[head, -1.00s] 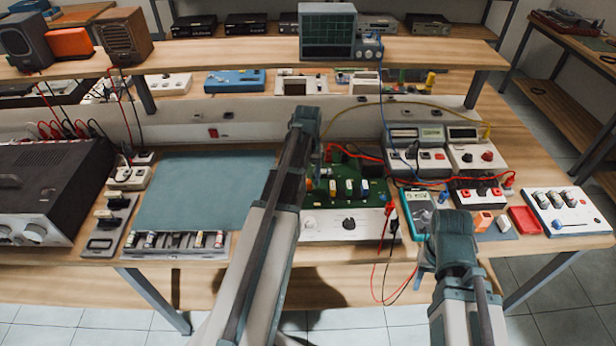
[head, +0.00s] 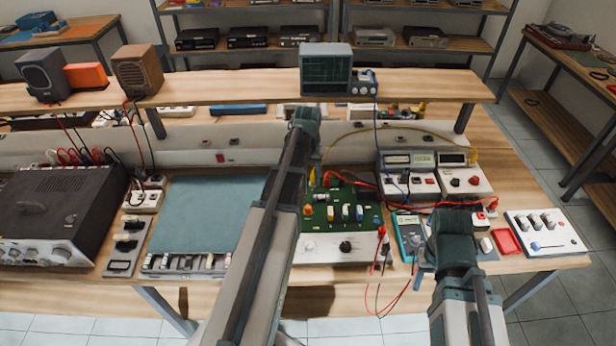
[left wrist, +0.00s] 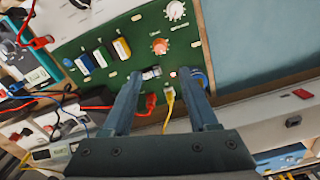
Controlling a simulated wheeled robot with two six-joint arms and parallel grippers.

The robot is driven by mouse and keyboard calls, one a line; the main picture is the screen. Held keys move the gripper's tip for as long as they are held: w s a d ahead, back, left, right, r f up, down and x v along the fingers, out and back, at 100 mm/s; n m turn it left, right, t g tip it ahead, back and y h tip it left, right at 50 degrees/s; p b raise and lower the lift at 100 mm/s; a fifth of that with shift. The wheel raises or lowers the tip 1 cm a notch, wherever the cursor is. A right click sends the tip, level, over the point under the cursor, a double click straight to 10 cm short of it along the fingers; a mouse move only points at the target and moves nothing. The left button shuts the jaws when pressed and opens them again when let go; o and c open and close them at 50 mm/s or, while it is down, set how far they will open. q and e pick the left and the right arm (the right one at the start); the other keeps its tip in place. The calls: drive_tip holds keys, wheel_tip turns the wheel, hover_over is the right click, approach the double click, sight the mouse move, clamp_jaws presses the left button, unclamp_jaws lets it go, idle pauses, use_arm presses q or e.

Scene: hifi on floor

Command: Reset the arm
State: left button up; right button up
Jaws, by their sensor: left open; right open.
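My left arm reaches up over the bench in the head view. Its wrist end (head: 305,122) is above the green circuit board (head: 345,218), and its fingers are hard to make out there. In the left wrist view the left gripper (left wrist: 158,76) is open, with two fingers apart over the board (left wrist: 120,62). A small pale cylindrical part (left wrist: 151,72) shows between them, and no object is visibly held. My right wrist (head: 455,240) is at the bench's front right, beside the multimeter (head: 408,230). Its fingers are mostly hidden; the gripper is open.
A black amplifier (head: 62,215) stands at left beside a teal mat (head: 208,210). An oscilloscope (head: 326,70) sits on the raised shelf (head: 230,92). Red and black leads (head: 400,290) hang over the front edge. A white switch box (head: 545,232) is at right.

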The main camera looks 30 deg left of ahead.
idle(0.5)
use_arm(q)
drive_tip(key=s+d+f+m+b, duration=0.1)
drive_tip(key=s+d, duration=0.4)
drive_tip(key=d, duration=0.5)
drive_tip(key=s+d+f+m+b, duration=0.1)
drive_tip(key=s+d+m, duration=0.2)
drive_tip(key=s+d, duration=0.3)
drive_tip(key=s+d+f+m+y+b, duration=0.1)
drive_tip(key=s+d+m, duration=0.2)
drive_tip(key=d, duration=1.1)
drive_tip(key=s, duration=0.2)
drive_tip(key=shift+s+d, duration=0.2)
drive_tip(key=shift+s, duration=0.1)
use_arm(e)
wheel_tip(320, 180, down, 3)
drive_tip(key=shift+f, duration=0.1)
